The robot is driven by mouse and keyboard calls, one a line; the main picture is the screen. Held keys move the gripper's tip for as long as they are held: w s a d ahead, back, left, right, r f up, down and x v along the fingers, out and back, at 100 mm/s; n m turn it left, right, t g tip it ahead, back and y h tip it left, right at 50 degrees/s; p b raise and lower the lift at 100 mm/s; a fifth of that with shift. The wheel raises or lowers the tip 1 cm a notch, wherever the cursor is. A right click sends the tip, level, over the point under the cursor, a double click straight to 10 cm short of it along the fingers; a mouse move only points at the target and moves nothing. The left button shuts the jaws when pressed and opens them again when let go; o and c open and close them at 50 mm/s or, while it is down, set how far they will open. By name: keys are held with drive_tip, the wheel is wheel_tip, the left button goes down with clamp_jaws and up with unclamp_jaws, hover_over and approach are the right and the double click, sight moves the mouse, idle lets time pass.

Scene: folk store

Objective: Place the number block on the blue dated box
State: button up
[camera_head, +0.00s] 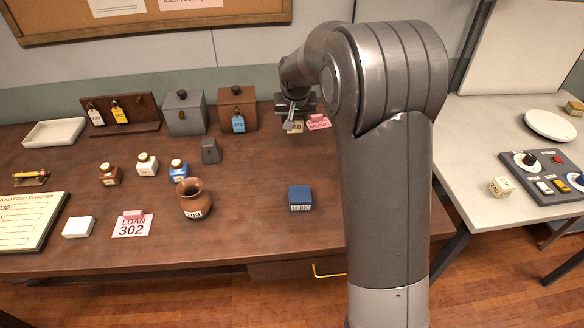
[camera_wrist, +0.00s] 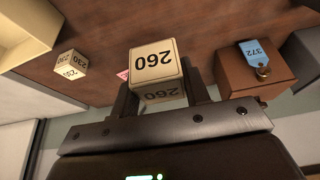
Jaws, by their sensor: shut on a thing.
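The number block (camera_wrist: 155,60), cream with 260 printed on its faces, sits between the fingers of my gripper (camera_wrist: 158,92) in the wrist view. In the head view the gripper (camera_head: 294,108) is shut on the block (camera_head: 297,128) near the back of the brown desk, left of my arm. I cannot tell whether the block still touches the desk. The blue dated box (camera_head: 300,198) stands near the desk's front, with a white date label on its front and a bare top. It is not visible in the wrist view.
A brown box (camera_head: 237,107) with a blue tag stands left of the gripper. A pink MUSIC clip (camera_head: 319,122) lies right of the held block. A brown jar (camera_head: 194,198) stands left of the blue box. Another number block (camera_wrist: 71,64) shows in the wrist view. Desk (camera_head: 255,170) between is clear.

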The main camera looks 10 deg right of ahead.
drive_tip(key=s+d+r, duration=0.2)
drive_tip(key=s+d, duration=0.3)
drive_tip(key=s, duration=0.7)
drive_tip(key=s+d+r, duration=0.2)
drive_tip(key=s+d, duration=0.3)
drive_tip(key=s, duration=0.6)
hover_over(299, 189)
drive_tip(key=s, duration=0.2)
drive_tip(key=shift+n, duration=0.3)
wheel_tip(299, 189, down, 7)
drive_tip(key=shift+w+d+f, duration=0.1)
drive_tip(key=shift+w+f, duration=0.05)
drive_tip(key=shift+f, duration=2.05)
drive_tip(key=shift+f, duration=0.15)
drive_tip(key=o, duration=1)
drive_tip(key=shift+c, duration=0.2)
